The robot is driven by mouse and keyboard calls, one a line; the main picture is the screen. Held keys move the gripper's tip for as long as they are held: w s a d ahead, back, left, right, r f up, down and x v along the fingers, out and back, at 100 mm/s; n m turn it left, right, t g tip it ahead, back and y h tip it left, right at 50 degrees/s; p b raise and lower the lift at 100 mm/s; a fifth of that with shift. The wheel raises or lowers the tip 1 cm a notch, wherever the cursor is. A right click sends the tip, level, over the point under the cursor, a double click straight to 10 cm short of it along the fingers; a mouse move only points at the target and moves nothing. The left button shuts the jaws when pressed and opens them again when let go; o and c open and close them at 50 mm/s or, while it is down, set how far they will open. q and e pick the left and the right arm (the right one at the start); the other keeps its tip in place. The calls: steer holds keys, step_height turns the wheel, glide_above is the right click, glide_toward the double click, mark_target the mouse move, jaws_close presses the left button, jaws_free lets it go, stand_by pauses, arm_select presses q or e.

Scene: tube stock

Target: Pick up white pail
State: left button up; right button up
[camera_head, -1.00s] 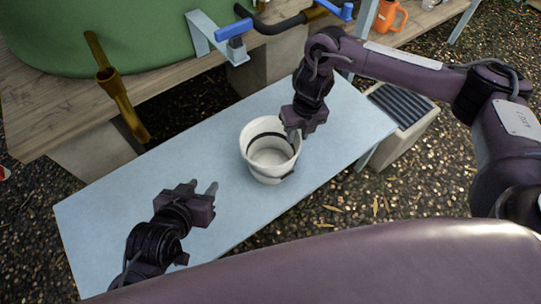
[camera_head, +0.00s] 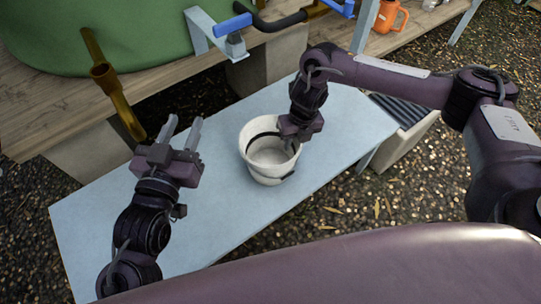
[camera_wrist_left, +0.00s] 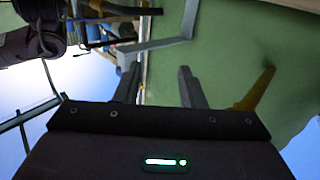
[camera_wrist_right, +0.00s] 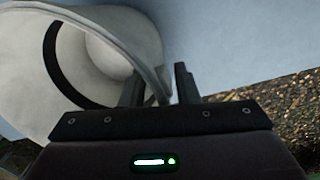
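The white pail (camera_head: 256,168) stands upright on the pale blue table, with a dark handle band around it. My right gripper (camera_head: 292,141) is at the pail's right rim. In the right wrist view the pail (camera_wrist_right: 115,50) fills the upper left, and its rim passes between the fingers (camera_wrist_right: 157,80), with a visible gap; the gripper is open around the rim. My left gripper (camera_head: 183,126) is open and empty, raised left of the pail. Its parted fingers also show in the left wrist view (camera_wrist_left: 158,85).
The pale blue table (camera_head: 215,230) is otherwise bare. Behind it is a wooden platform (camera_head: 60,110) with a green tank (camera_head: 110,30), a brass pipe (camera_head: 112,85) and a blue-handled tap (camera_head: 233,28). An orange jug (camera_head: 388,17) stands at the back right.

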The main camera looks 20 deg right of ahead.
jaws_close()
steer(key=shift+r, duration=0.15)
